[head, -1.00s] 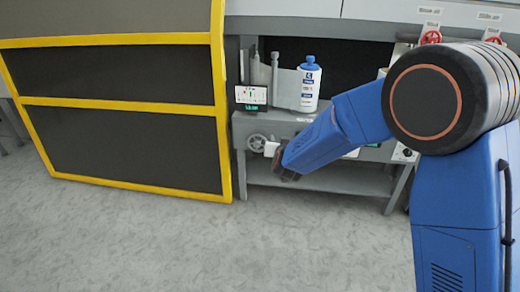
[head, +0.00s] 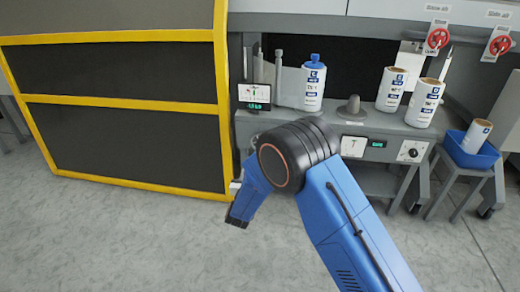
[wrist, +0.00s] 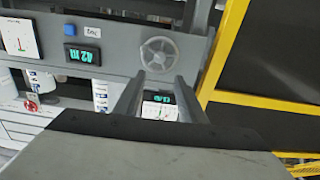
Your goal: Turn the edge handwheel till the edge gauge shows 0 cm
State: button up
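The edge handwheel (wrist: 159,52), a grey spoked wheel, shows in the wrist view on the front of the grey machine, which appears upside down there. My arm hides it in the head view. My gripper (wrist: 160,78) is open and empty, its two fingers apart. The wheel shows just past the fingertips, in line with the gap; I see no contact. A dark display with green characters (wrist: 82,56), likely the edge gauge, is left of the wheel; its inverted reading is unclear. A small label (wrist: 92,32) is near it.
A dial (head: 353,146) and a knob (head: 412,151) are to the right. A yellow-framed guard (head: 120,105) stands close on the left. The floor in front is clear.

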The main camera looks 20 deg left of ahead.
jog(key=x, duration=1.6)
jog(key=shift+w, duration=0.3)
jog(key=shift+r, duration=0.1)
jog(key=c, duration=0.8)
